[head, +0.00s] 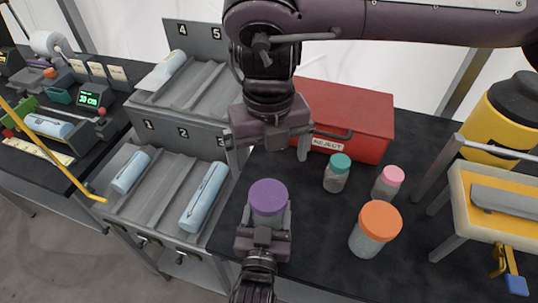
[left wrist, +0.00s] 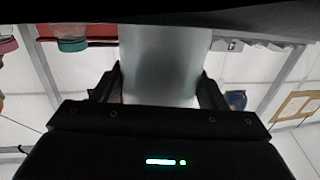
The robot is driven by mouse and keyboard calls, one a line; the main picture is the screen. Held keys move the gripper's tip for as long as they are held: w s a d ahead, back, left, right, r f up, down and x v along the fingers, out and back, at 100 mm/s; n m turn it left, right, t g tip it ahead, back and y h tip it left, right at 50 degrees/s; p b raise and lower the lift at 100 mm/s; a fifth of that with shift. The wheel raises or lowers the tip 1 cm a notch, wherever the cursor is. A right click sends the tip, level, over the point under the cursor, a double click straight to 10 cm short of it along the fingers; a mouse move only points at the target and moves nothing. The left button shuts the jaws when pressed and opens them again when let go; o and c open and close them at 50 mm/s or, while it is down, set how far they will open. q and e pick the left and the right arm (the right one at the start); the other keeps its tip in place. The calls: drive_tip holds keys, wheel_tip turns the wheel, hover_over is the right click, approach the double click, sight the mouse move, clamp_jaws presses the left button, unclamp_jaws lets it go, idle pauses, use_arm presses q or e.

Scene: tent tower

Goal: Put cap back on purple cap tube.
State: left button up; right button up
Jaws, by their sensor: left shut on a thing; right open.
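The purple cap (head: 268,196) sits on the top of a pale tube (head: 267,220) at the front edge of the dark table. My left gripper (head: 266,222) is shut on this tube, one finger on each side below the cap. In the left wrist view the pale tube body (left wrist: 160,65) stands between the two fingers (left wrist: 160,85); its cap is out of that view. My right gripper (head: 268,158) is open and empty, pointing down just behind and above the cap. Whether the cap is fully seated cannot be told.
Tubes with teal (head: 340,163), pink (head: 393,174) and orange (head: 380,219) caps stand to the right. A red REJECT box (head: 345,110) is behind. A grey numbered rack (head: 165,195) with pale blue rolls is at left. A yellow container (head: 500,125) stands at far right.

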sight(266, 222)
use_arm(q)
drive_tip(key=o, duration=1.4)
drive_tip(key=shift+o, duration=0.2)
drive_tip(key=shift+s, duration=0.1)
drive_tip(key=shift+s+f, duration=0.1)
drive_tip(key=shift+s, duration=0.25)
drive_tip(key=s, duration=0.2)
drive_tip(key=s+b, duration=0.1)
drive_tip(key=s, duration=0.1)
drive_tip(key=s+a, duration=0.1)
drive_tip(key=s, duration=0.2)
drive_tip(key=shift+b, duration=0.4)
drive_tip(key=shift+w, duration=0.1)
